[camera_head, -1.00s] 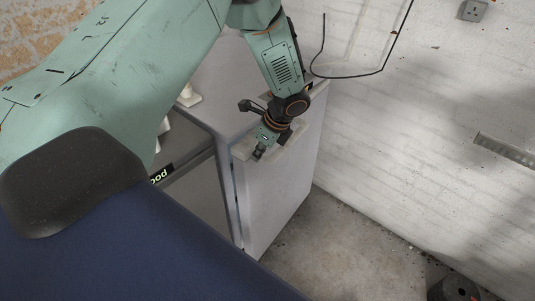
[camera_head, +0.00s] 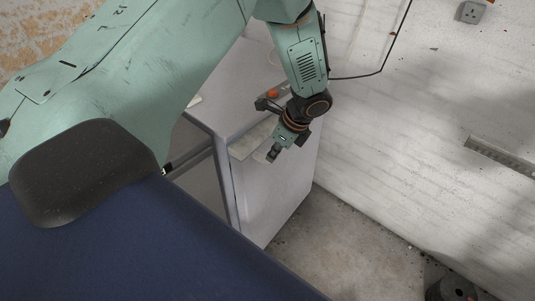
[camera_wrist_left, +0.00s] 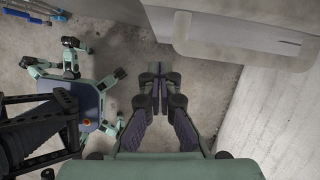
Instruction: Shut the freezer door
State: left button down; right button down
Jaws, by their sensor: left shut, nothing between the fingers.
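The freezer is a pale grey box beside the wall, and its flat top (camera_head: 238,88) shows behind my arm. Its door (camera_head: 268,190) faces the front, with a pale handle strip (camera_head: 243,145) along the upper edge. A thin dark line runs down the door's left edge; I cannot tell whether the door is fully shut. My left gripper (camera_head: 273,154) is shut and empty, pointing down at the door's upper part. In the wrist view the closed fingers (camera_wrist_left: 159,92) are over bare floor, beside the pale freezer (camera_wrist_left: 235,40). My right gripper is not in view.
A grey unit (camera_head: 196,178) stands left of the freezer. The white brick wall (camera_head: 420,130) rises on the right, with a socket (camera_head: 472,12) and a black cable (camera_head: 365,75). A dark round object (camera_head: 452,289) stands at bottom right.

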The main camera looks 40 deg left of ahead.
pick_arm(q)
jog(key=p+v, duration=0.1)
jog(key=v, duration=0.5)
jog(key=shift+s+r, duration=0.35)
jog(key=shift+r, duration=0.1)
jog(key=shift+s+a, duration=0.1)
jog(key=shift+a, duration=0.05)
